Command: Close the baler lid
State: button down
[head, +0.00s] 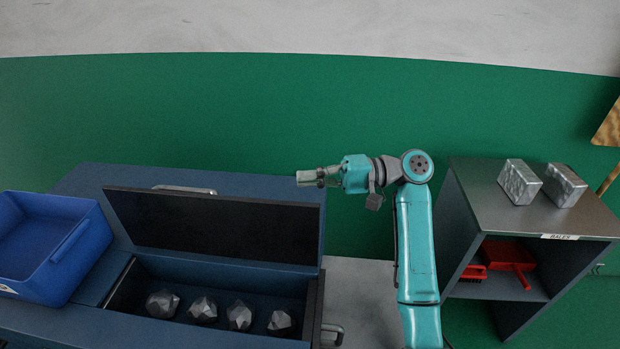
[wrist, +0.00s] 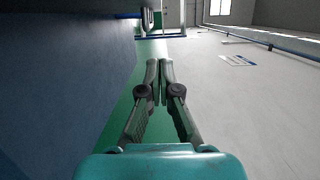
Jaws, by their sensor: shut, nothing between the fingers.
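The baler lid (head: 210,226) is a dark panel standing open and tilted up at the back of the baler's opening. A grey bar handle (head: 185,189) shows at its top edge. The blue baler body (head: 60,328) has an open chamber below the lid, with several crumpled foil lumps (head: 202,309) lying in a row inside. My gripper (head: 300,178) is shut and empty, pointing left, near the upper right corner of the lid and apparently apart from it. In the wrist view its fingers (wrist: 159,65) are together with nothing between them.
A blue bin (head: 50,250) stands on the baler's left side. At right, a dark shelf unit (head: 540,225) holds two pressed metal blocks (head: 520,181) on top and a red dustpan (head: 510,258) inside. A grey handle (head: 333,334) sticks out at the baler's right side.

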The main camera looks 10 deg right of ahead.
jog(key=s+a, duration=0.3)
jog(key=a, duration=0.4)
jog(key=shift+a, duration=0.2)
jog(key=shift+s, duration=0.1)
